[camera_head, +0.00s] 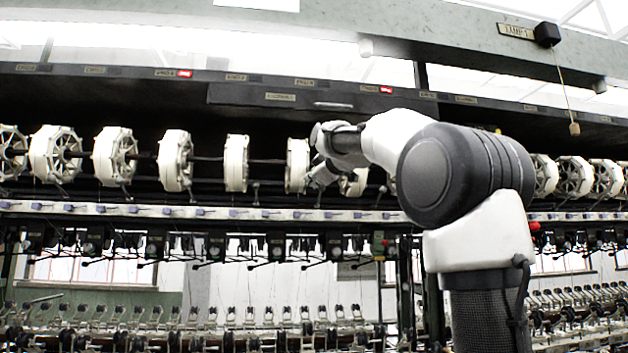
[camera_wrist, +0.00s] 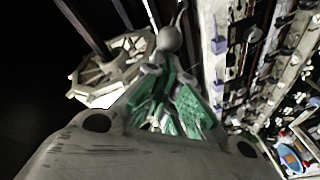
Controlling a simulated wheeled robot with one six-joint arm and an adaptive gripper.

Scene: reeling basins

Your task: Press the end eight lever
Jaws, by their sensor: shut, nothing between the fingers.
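My gripper (camera_head: 318,178) is raised to the row of white reels in the head view, beside a reel (camera_head: 297,165). In the wrist view my gripper (camera_wrist: 168,74) is shut and empty, its green-padded fingers drawn together. A grey lever with a rounded knob (camera_wrist: 169,38) stands right at the fingertips. I cannot tell whether the fingers touch it. Similar small levers, such as one (camera_head: 256,193), hang under the other reels. In the head view the lever at my gripper is mostly hidden, and the plate lettering is too small to read surely.
A spoked reel (camera_wrist: 112,72) is close left of the fingers in the wrist view. A rail (camera_head: 150,212) with several small purple parts runs below the reels. Red lamps (camera_head: 185,73) and (camera_head: 386,89) show on the dark upper beam. A cord with a wooden pull (camera_head: 574,128) hangs right.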

